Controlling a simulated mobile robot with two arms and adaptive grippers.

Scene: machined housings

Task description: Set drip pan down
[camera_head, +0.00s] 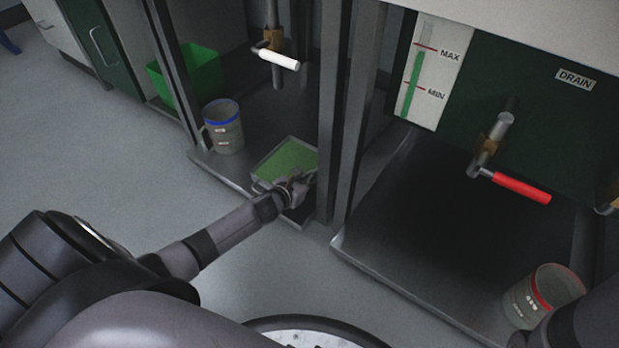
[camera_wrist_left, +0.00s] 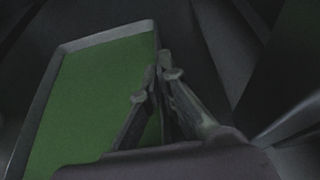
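The drip pan (camera_head: 257,164) is a shallow grey tray holding green fluid, over the front right part of the lower shelf in the left bay. It looks about level; I cannot tell whether its underside touches the shelf. My left gripper (camera_head: 306,179) is at the pan's near right side. In the left wrist view, the fingers (camera_wrist_left: 158,72) are close together on the rim of the pan (camera_wrist_left: 105,36), one on each side of its wall. My right gripper is not in view; only part of my right arm shows at the lower right corner.
A white-handled valve (camera_head: 279,60) hangs above. Upright posts (camera_head: 350,110) border the pan's right. The right bay has a red-handled valve (camera_head: 521,188) and red-rimmed bucket (camera_head: 541,295).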

